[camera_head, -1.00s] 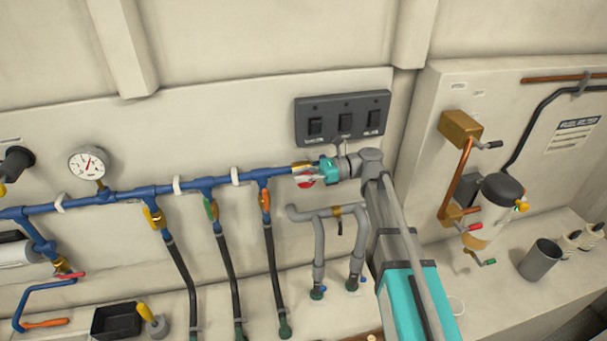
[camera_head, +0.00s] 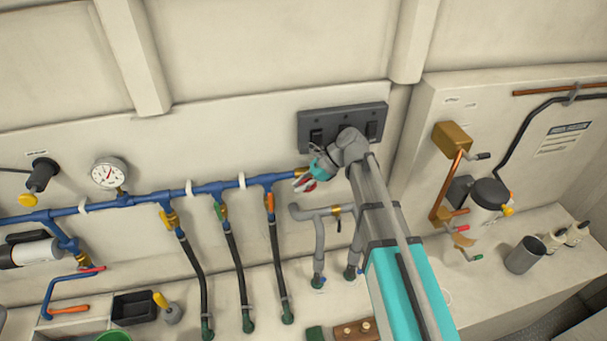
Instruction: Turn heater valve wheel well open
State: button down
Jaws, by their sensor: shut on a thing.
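The red valve wheel (camera_head: 310,186) sits at the right end of the blue pipe (camera_head: 207,189), by a brass valve body (camera_head: 302,173). Only part of its red rim shows, as my gripper covers the rest. My gripper (camera_head: 302,182) reaches in from the upper right, tilted down to the left, and is shut on the wheel. The wheel's exact angle and the finger contact are too small to tell.
A black switch panel (camera_head: 342,122) is on the wall just above my wrist. Grey pipes (camera_head: 320,235) stand below the gripper. Black hoses (camera_head: 235,265) hang from the blue pipe on the left. A white canister (camera_head: 486,203) is on the right.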

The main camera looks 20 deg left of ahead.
jog(key=shift+a+f+t+h+p, duration=0.1)
jog(key=shift+f+t+h+p, duration=0.1)
jog(key=shift+t+h+p, duration=0.45)
jog(key=shift+f+t+h+p, duration=0.2)
jog(key=shift+t+h+p, duration=0.15)
jog(key=shift+h+p, duration=0.45)
jog(key=shift+h, duration=0.25)
jog(key=c, duration=0.6)
grip_release()
jog(key=shift+w+a+f, duration=0.1)
jog(key=shift+s, duration=0.2)
